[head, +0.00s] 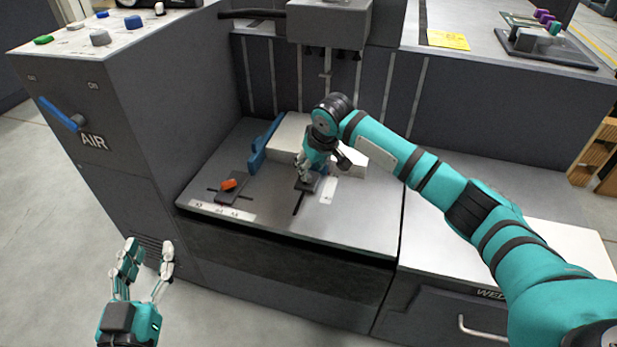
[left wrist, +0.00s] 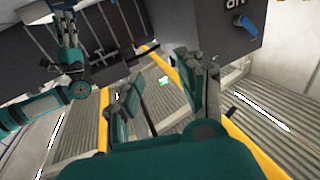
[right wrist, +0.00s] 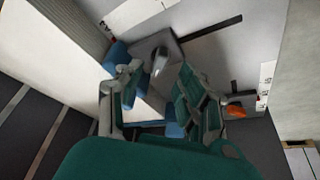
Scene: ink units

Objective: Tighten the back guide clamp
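A dark clamp plate with a grey lever (right wrist: 160,60) lies at a slot in the grey machine table (head: 350,220). In the head view this clamp (head: 307,186) is partly covered by my right gripper (head: 304,174). In the right wrist view my right gripper (right wrist: 158,76) is open, with its fingertips apart on either side of the lever; I cannot tell whether they touch it. A second clamp with an orange lever (head: 229,184) sits on the table to the left. No label shows which is the back guide clamp. My left gripper (head: 148,249) is open and empty, in front of the machine.
A blue guide piece (head: 262,147) stands beside a white stack (head: 291,134) on the table. The grey AIR cabinet (head: 165,100) with a blue lever (head: 62,114) rises on the left. A grey machine head (head: 330,24) overhangs the back.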

